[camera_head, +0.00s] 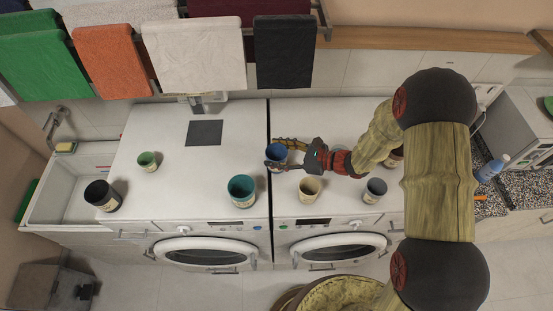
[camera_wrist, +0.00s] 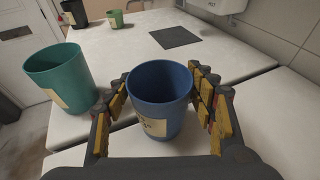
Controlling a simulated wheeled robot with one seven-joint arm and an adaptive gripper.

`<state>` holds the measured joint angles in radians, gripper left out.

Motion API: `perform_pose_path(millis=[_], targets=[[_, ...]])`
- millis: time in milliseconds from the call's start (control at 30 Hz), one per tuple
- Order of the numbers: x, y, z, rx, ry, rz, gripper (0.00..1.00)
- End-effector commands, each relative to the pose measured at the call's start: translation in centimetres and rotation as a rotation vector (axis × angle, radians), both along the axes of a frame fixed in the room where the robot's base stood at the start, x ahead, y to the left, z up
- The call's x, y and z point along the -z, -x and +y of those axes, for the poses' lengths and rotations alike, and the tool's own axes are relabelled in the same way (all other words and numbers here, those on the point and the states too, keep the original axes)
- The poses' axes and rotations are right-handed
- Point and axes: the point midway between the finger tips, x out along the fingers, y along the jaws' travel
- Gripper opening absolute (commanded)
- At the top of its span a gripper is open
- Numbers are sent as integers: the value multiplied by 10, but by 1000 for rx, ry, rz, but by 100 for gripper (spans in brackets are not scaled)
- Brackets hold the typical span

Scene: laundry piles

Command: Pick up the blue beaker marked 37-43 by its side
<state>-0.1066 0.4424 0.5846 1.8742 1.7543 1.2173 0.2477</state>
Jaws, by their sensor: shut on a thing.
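The blue beaker (camera_head: 277,153) stands between the fingers of my gripper (camera_head: 288,156), over the white machine tops near the seam. In the wrist view the blue beaker (camera_wrist: 160,105) is upright, with a pale label on its near side, only partly readable. My gripper (camera_wrist: 160,112) is shut on its sides, one finger on the left and one on the right. I cannot tell whether the beaker's base touches the surface.
A teal beaker (camera_head: 242,190) stands left of the blue one, and a cream beaker (camera_head: 309,189) is close in front. A grey beaker (camera_head: 375,190) is to the right. A black beaker (camera_head: 101,195) and a small green beaker (camera_head: 147,160) stand farther left. A dark square (camera_head: 204,133) lies flat.

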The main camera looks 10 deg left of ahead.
Motion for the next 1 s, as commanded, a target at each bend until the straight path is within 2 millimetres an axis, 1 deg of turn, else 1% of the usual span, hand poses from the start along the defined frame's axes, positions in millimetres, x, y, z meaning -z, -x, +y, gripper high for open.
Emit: perform_pose_path(millis=[33, 367, 633, 767, 867, 967, 1000], targets=[[0, 0, 0, 0, 0, 0, 48], [0, 0, 0, 0, 0, 0, 30], [-1, 0, 0, 0, 0, -1, 30], [-6, -1, 0, 0, -1, -2, 30], [-12, -1, 0, 1, -1, -5, 30], [-24, -1, 0, -1, -1, -6, 30], [-31, -1, 0, -1, -1, -6, 30]])
